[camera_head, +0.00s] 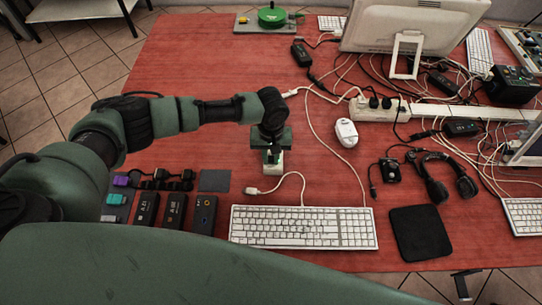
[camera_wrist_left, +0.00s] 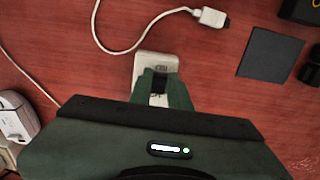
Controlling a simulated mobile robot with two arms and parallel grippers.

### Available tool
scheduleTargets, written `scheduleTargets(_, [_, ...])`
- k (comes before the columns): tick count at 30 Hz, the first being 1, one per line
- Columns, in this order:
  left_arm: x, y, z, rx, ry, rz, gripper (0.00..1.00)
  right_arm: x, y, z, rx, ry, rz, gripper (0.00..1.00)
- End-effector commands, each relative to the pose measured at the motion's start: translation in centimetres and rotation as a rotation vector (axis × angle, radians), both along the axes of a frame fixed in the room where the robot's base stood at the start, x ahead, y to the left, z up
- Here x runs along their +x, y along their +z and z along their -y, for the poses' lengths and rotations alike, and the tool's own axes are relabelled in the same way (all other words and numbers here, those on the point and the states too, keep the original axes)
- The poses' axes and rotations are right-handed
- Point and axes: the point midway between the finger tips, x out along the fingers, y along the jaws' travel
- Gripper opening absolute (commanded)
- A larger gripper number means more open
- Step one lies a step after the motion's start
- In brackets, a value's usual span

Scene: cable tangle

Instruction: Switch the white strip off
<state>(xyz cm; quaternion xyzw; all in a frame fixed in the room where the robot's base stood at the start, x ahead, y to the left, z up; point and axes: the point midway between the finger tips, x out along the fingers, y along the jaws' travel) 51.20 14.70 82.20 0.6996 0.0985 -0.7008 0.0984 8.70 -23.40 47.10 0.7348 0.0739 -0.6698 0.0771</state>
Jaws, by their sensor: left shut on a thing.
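The white strip (camera_head: 405,112) lies at the right of the table, below the monitor, with dark plugs at its left end and cables around it. I cannot make out its switch. My left gripper (camera_head: 271,156) points down over the table above the keyboard, well left of the strip. It is shut on a small white block (camera_wrist_left: 156,66), possibly a plug or adapter; its fingers hide part of it. The block also shows below the gripper in the head view (camera_head: 273,167). My right gripper is not in view.
A white keyboard (camera_head: 303,227), a loose white connector (camera_head: 252,190) and a dark square pad (camera_head: 214,180) lie nearby. A headset (camera_head: 440,178) and tangled cables crowd the right.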

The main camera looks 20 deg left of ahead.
Motion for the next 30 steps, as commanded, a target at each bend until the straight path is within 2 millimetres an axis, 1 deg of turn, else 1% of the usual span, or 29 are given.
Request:
scheduleTargets(6, [0.39, 0.14, -0.06, -0.021, 0.006, -0.075, 0.0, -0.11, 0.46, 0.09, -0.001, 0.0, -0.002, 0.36])
scheduleTargets(12, [0.61, 0.12, -0.19, -0.043, 0.003, -0.155, 0.0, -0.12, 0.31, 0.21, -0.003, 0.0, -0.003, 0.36])
scheduleTargets(23, [0.63, 0.21, -0.21, -0.049, 0.001, -0.168, 0.0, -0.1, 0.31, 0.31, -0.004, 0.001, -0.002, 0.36])
scheduleTargets(24, [0.63, 0.21, -0.21, -0.048, 0.002, -0.168, 0.29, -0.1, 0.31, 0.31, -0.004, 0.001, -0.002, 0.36])
scheduleTargets(25, [0.63, 0.21, -0.21, -0.048, 0.002, -0.168, 0.38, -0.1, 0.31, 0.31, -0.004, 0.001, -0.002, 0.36])
scheduleTargets(26, [0.62, 0.2, -0.21, -0.048, 0.002, -0.168, 0.4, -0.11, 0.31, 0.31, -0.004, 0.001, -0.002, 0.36])
scheduleTargets(30, [0.6, 0.18, -0.2, -0.048, 0.001, -0.168, 0.4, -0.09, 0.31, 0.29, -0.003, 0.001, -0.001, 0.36])
